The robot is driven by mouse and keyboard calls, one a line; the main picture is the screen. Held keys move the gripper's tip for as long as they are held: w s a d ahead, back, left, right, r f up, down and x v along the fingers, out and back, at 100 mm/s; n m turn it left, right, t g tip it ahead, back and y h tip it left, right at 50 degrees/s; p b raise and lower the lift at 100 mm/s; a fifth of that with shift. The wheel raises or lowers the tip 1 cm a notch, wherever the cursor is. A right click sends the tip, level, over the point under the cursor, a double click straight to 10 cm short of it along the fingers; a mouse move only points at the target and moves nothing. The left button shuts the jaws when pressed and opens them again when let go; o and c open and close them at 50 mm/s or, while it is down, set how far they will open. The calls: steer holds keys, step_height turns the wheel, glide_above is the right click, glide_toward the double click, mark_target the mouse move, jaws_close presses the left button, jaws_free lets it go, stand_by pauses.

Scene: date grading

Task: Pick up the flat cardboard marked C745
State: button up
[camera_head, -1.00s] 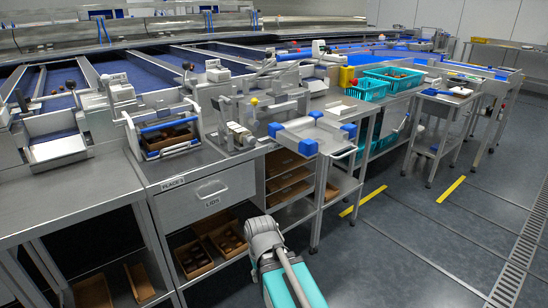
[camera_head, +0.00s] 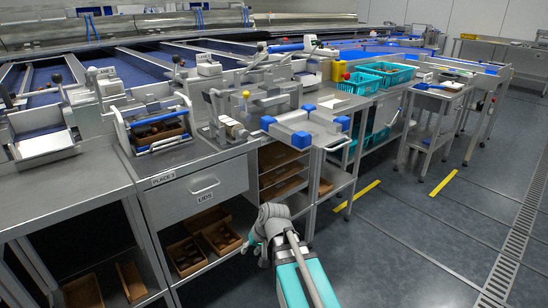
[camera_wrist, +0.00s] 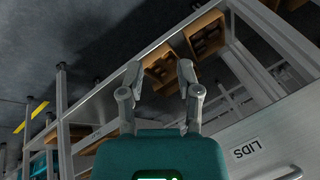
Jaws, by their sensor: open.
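No marking C745 is legible in either view. Brown flat pieces that look like cardboard (camera_head: 283,178) lie on the shelves of the open rack beside the LIDS drawer; I cannot tell which is C745. My gripper (camera_wrist: 159,78) is open and empty in the wrist view, its two fingers apart. In the head view my gripper (camera_head: 256,254) is low in front of the bench, right of the lower shelf. Brown open boxes (camera_wrist: 161,73) show beyond the fingertips, apart from them. My wrist hides part of the rack's bottom.
The LIDS drawer (camera_head: 206,188) sits under the bench top. Brown boxes (camera_head: 187,257) with dark contents stand on the shelf below it. A steel tray with blue corners (camera_head: 301,140) overhangs to the right. The floor (camera_head: 400,235) at right is clear.

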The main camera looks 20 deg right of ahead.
steer(key=w+d+r+m+t+y+b, duration=0.2)
steer(key=w+d+m+t, duration=0.15)
steer(key=w, duration=0.55)
steer(key=w+d+r+m+t+h+b, duration=0.1)
steer(key=w+d+r+m+t, duration=0.1)
steer(key=d, duration=0.5)
steer(key=w+d+r+m+t+h+b, duration=0.2)
steer(key=w+d+m+t, duration=0.2)
steer(key=d, duration=0.4)
steer(key=w+d+r+m+t+h+b, duration=0.1)
steer(key=w+d+r+m+t+b, duration=0.1)
steer(key=d+m+t, duration=0.3)
steer(key=w+d+r+m, duration=0.1)
steer(key=d, duration=0.2)
steer(key=shift+w+h, duration=0.3)
steer(key=shift+w, duration=0.1)
steer(key=shift+r, duration=0.1)
steer(key=w, duration=0.8)
steer(key=shift+w+a, duration=0.3)
